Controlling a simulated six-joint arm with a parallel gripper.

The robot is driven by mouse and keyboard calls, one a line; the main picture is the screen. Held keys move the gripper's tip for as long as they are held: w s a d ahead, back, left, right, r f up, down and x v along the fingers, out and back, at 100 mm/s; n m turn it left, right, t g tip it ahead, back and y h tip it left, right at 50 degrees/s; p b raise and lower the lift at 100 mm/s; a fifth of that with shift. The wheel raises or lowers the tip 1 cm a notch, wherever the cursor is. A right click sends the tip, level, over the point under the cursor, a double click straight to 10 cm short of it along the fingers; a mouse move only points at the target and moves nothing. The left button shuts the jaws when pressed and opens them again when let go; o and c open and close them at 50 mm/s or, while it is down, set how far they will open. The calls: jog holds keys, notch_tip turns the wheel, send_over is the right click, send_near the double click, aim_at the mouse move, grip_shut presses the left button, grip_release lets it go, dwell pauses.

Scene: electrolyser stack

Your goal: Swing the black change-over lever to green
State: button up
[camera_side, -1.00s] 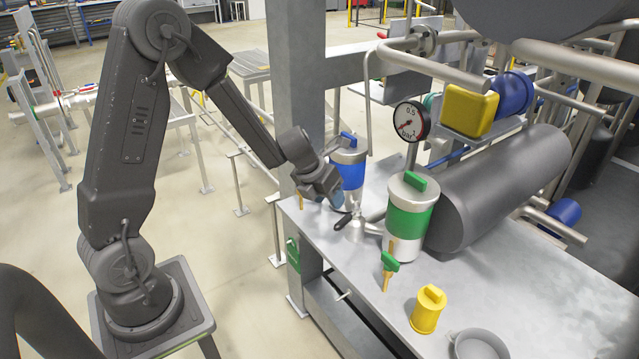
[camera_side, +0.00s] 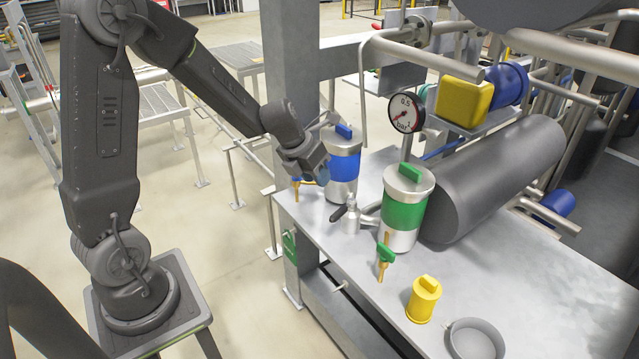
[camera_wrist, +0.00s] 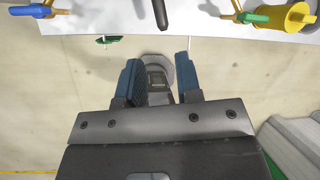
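The black change-over lever (camera_side: 339,213) sits on a silver valve (camera_side: 351,222) between the blue-banded canister (camera_side: 344,166) and the green-banded canister (camera_side: 403,214). Its handle points out toward the bench's front edge. In the wrist view the lever (camera_wrist: 161,13) shows at the top centre, beyond my fingertips, between a blue-handled tap and a green-handled tap. My gripper (camera_side: 320,174) is above the bench edge by the blue-banded canister, apart from the lever. In the wrist view my gripper (camera_wrist: 158,72) has its two blue fingers spread with nothing between them.
The blue-handled tap (camera_wrist: 40,11) is at the wrist view's upper left. The green-handled tap (camera_side: 386,253) and a yellow canister (camera_side: 423,299) stand along the bench front. A grey bowl (camera_side: 476,340) is nearer. A pressure gauge (camera_side: 406,113) rises behind.

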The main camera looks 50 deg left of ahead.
aim_at(343, 211)
jog(key=w+a+m, duration=0.1)
jog(key=m, duration=0.1)
jog(key=a+m+g, duration=0.1)
jog(key=m, duration=0.1)
jog(key=w+a+m+h, duration=0.1)
jog(key=m, duration=0.2)
jog(key=shift+w+f, duration=0.15)
jog(key=shift+w, duration=0.15)
jog(key=c, duration=0.4)
jog(key=a+m, duration=0.1)
jog(key=m, duration=0.2)
jog(key=a+m+g, duration=0.1)
jog(key=a+m, duration=0.1)
jog(key=m, duration=0.1)
jog(key=w+a+m+g+h, duration=0.1)
jog(key=m, duration=0.2)
jog(key=shift+a+f, duration=0.15)
jog(key=shift+f, duration=0.2)
grip_shut()
jog(key=w+d+f+m, duration=0.1)
jog(key=d+f, duration=0.4)
jog(key=f, duration=0.5)
jog(key=shift+w+d+f+m+g, duration=0.2)
jog(key=shift+w+d+m+g, duration=0.1)
jog(key=shift+w+d+g, duration=0.1)
